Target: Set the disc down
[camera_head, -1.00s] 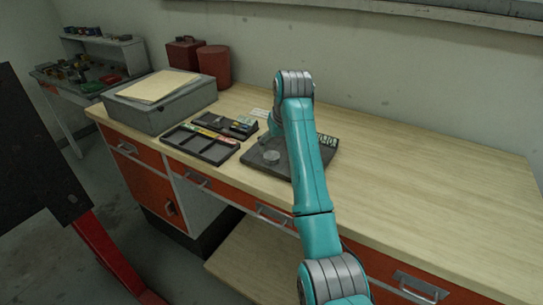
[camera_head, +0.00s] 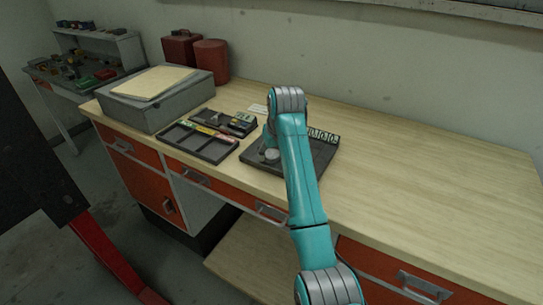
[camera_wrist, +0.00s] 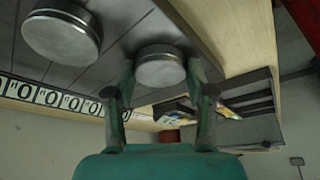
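A round grey metal disc (camera_wrist: 160,70) is between the fingertips of my gripper (camera_wrist: 161,78) in the wrist view. The fingers look closed against its two sides, low over the dark tray (camera_wrist: 150,25). I cannot tell whether its underside touches the tray. A second, similar disc (camera_wrist: 62,35) stands on the tray to the left in the wrist view. In the head view the dark tray (camera_head: 311,158) lies on the bench, partly hidden by my arm, and one disc (camera_head: 271,156) shows near its left side. My fingers are hidden there.
A row of number labels (camera_head: 324,136) runs along the tray's back edge. Left of it are a compartment tray (camera_head: 205,150) and a small organizer (camera_head: 240,122). A grey box (camera_head: 160,110) and red containers (camera_head: 211,60) stand farther left. The bench (camera_head: 430,170) is clear to the right.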

